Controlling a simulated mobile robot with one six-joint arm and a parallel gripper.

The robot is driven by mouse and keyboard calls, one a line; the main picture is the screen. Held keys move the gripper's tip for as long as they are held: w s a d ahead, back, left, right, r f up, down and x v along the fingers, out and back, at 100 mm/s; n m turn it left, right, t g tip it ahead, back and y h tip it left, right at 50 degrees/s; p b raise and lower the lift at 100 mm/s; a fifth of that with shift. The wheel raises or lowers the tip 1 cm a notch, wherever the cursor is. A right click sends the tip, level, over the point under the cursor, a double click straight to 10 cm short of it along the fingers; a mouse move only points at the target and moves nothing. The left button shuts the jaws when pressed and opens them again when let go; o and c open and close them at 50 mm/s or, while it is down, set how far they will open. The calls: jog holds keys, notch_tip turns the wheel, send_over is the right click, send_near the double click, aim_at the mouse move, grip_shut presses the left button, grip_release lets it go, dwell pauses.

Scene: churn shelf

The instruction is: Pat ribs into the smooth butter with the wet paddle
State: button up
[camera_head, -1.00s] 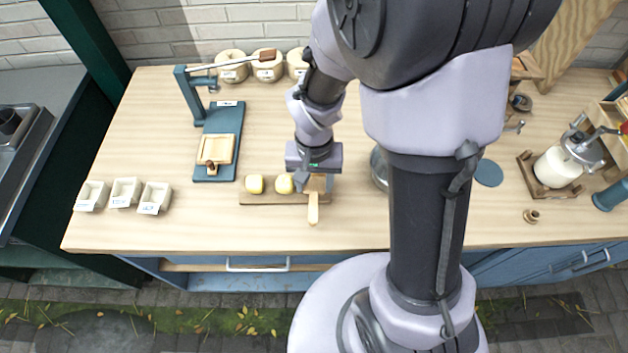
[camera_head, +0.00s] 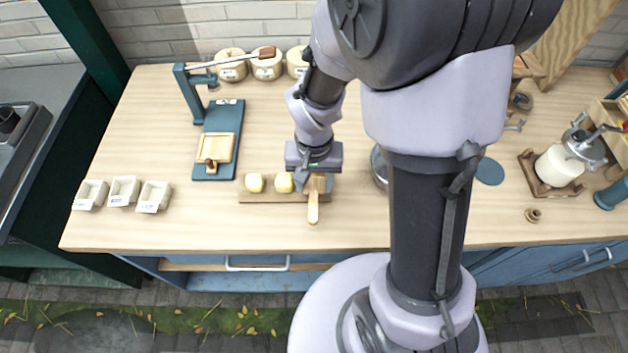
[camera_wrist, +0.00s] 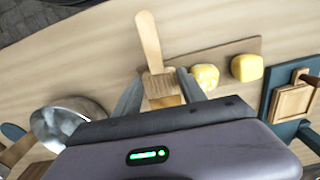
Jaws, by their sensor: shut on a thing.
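My gripper (camera_wrist: 158,90) is shut on the wooden paddle (camera_head: 313,207), whose pale handle points toward the front edge of the table. The paddle also shows in the wrist view (camera_wrist: 149,42), with its ribbed part between the fingers. Two yellow butter lumps, the left one (camera_head: 254,183) and the right one (camera_head: 284,183), sit on a brown wooden board (camera_head: 268,197). The right lump is close beside the gripper. In the wrist view the near lump (camera_wrist: 205,76) looks slightly marked and the far lump (camera_wrist: 246,68) looks smoother. Whether the paddle touches butter or board is hidden.
A blue stand (camera_head: 221,117) with a small wooden mould (camera_head: 214,148) is at the left. Several white boxes (camera_head: 154,196) are at the front left. A metal bowl (camera_wrist: 66,122) lies right of the gripper. A churn jar (camera_head: 558,166) stands far right.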

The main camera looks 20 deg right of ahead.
dwell(0.4)
notch_tip(320, 180, up, 7)
jog(key=p, duration=0.6)
jog(key=shift+r, duration=0.1)
